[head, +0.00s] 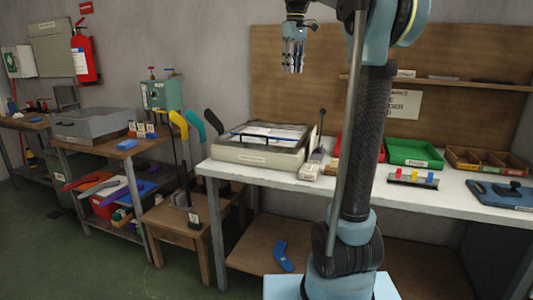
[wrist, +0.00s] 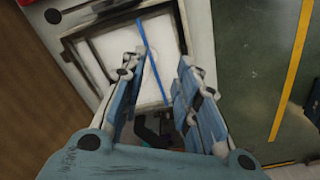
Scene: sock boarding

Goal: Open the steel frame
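The steel frame (head: 258,127) is a dark-edged rectangle on a pale box-like base (head: 250,156) at the left end of the white table. It appears to lie flat on the base, with white sheets and a blue strip inside it. The wrist view shows the frame (wrist: 155,106) beyond my fingers, with the blue strip (wrist: 151,58) running across the white. My gripper (head: 293,68) hangs well above the base in the head view, pointing down. In the wrist view my gripper (wrist: 160,62) has its fingers apart, with nothing between them. The fingers hide part of the frame.
A lever device (head: 312,160) stands just right of the base. A green tray (head: 413,152), a wooden divided box (head: 485,160) and a small rack (head: 413,179) are farther right. Teal and yellow leg-shaped boards (head: 195,124) stand to the left. A blue board (head: 283,257) lies on the lower shelf.

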